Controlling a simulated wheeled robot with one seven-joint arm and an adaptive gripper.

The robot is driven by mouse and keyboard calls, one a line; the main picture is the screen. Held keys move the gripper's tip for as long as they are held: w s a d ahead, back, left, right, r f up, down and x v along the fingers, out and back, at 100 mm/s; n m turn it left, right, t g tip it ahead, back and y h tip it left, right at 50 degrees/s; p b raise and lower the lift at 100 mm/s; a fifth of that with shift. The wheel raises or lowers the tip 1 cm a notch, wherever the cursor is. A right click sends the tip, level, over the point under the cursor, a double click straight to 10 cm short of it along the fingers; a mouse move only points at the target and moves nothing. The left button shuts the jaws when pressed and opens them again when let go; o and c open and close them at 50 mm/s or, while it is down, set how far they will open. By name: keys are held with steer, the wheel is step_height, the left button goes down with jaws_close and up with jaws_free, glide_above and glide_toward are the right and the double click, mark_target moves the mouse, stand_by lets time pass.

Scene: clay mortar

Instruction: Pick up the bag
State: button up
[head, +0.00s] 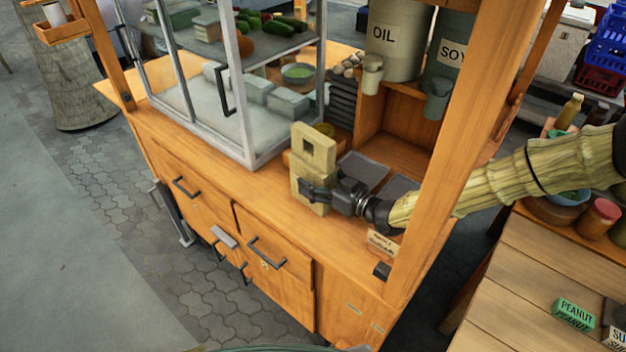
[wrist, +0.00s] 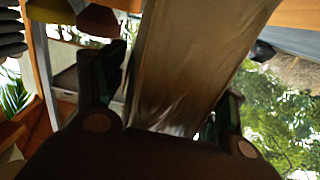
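A tan, boxy bag (head: 314,150) with a square hole near its top stands upright on the wooden counter, just right of the glass case. My gripper (head: 318,192) reaches in from the right at the bag's lower half, and its dark fingers cover part of the bag. In the wrist view, a long brown-grey surface, seemingly the bag (wrist: 185,65), runs between my gripper's two fingers (wrist: 170,95). The fingers are wide apart, with a narrow gap visible at the left finger. Contact on the right side is hard to tell.
The glass case (head: 235,90) with vegetables stands left of the bag. Dark metal trays (head: 362,170) lie right of it. The OIL (head: 393,45) and SOY (head: 449,60) containers stand behind. A wooden post (head: 445,140) rises at the cart's right corner, close to my arm.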

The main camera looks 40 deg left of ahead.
mark_target(323, 152)
steer(key=c, duration=0.9)
steer(key=shift+c, duration=0.2)
steer(key=shift+r, duration=0.2)
steer(key=shift+r+b, duration=1.15)
steer(key=shift+r, duration=3.7)
